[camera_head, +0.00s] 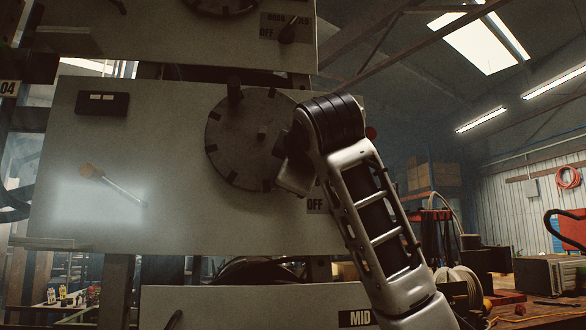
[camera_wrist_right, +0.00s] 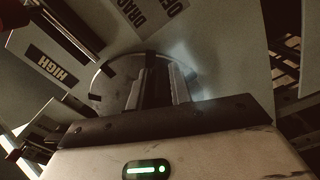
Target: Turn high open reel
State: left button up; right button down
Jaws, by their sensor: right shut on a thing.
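The reel (camera_head: 228,150) is a dark round disc with notches around its rim. It is on the front of the pale middle panel (camera_head: 150,225) in the head view. A dark peg (camera_head: 235,92) stands at its top and a small hub (camera_head: 262,132) at its middle. My right gripper (camera_head: 284,148) is at the disc's right side, partly hidden by my own wrist. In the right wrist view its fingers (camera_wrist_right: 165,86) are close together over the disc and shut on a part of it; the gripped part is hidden. A HIGH label (camera_wrist_right: 52,67) shows there. My left gripper is out of view.
An OFF label (camera_head: 315,204) sits just below my right wrist; the knob near it is hidden. A similar upper panel (camera_head: 180,45) and a lower panel labelled MID (camera_head: 355,318) are above and below. A cluttered workbench (camera_head: 530,312) stands at right.

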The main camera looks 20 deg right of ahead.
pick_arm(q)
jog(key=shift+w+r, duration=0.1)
pick_arm(e)
jog(key=shift+s+d+r, duration=0.15)
jog(key=shift+s+r, duration=0.05)
jog(key=shift+r, duration=0.3)
jog(key=c, duration=1.3)
grip_release()
jog(key=shift+w, duration=0.1)
jog(key=shift+a+f, duration=0.2)
jog(key=shift+a, duration=0.05)
jog(key=shift+s+a+f, duration=0.1)
jog(key=shift+s, duration=0.3)
pick_arm(q)
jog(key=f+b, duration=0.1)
jog(key=b, duration=0.2)
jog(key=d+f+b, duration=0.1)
jog(key=b, duration=0.2)
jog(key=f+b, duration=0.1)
jog(key=b, duration=0.2)
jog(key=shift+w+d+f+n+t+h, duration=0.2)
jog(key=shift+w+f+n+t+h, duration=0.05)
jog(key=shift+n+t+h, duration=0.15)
pick_arm(e)
jog(key=v, duration=1.5)
